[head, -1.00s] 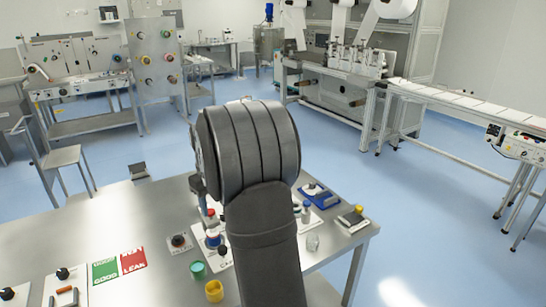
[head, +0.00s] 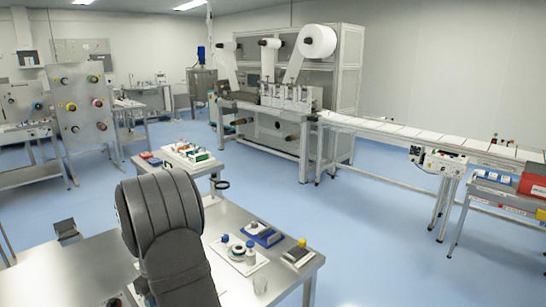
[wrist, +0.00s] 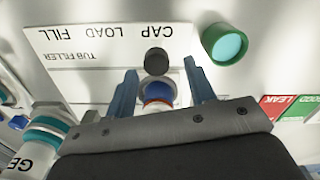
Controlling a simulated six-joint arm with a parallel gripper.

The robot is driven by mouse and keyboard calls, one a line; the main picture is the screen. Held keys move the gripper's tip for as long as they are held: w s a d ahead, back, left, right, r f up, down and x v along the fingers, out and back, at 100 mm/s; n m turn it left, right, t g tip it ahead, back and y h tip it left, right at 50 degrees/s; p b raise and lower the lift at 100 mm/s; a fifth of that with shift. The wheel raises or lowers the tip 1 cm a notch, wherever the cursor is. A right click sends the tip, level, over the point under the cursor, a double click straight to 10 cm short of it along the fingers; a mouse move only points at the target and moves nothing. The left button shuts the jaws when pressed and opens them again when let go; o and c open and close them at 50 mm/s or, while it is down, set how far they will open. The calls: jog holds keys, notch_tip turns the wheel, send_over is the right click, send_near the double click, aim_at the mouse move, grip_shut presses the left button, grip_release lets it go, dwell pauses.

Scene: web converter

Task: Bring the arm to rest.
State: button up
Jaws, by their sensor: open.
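My gripper (wrist: 160,68) shows in the wrist view with its two blue fingers apart, open. Between the fingers is a small part with a blue top and a red ring (wrist: 157,103); I cannot tell whether a finger touches it. A black knob (wrist: 156,61) sits just beyond, on a white board (wrist: 85,38) lettered "CAP LOAD FILL" and "TUB FILLER". In the head view my arm rises over the left of the steel bench (head: 90,262), and the gripper is hidden behind it.
A green tub (wrist: 224,44) and GOOD and LEAK cards (wrist: 290,107) lie close on the right. A teal-ringed jar (wrist: 38,140) is at lower left. Blue-topped parts (head: 250,249) and a yellow-knobbed block (head: 299,254) stand right of my arm. A side table (head: 188,156) is behind.

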jog(key=shift+f, duration=0.95)
jog(key=o, duration=0.6)
jog(key=shift+w+r, duration=0.1)
jog(key=shift+r, duration=0.25)
jog(key=o, duration=0.5)
notch_tip(320, 180, up, 13)
jog(key=d+m+t+y, duration=0.1)
jog(key=m+t+y, duration=0.1)
jog(key=m+y, duration=0.1)
jog(key=shift+d+t, duration=0.25)
jog(key=shift+t, duration=0.05)
jog(key=x, duration=1)
jog(key=shift+r, duration=0.15)
jog(key=v, duration=0.9)
jog(key=shift+r, duration=0.35)
jog(key=shift+d+r, duration=0.1)
jog(key=shift+d, duration=0.05)
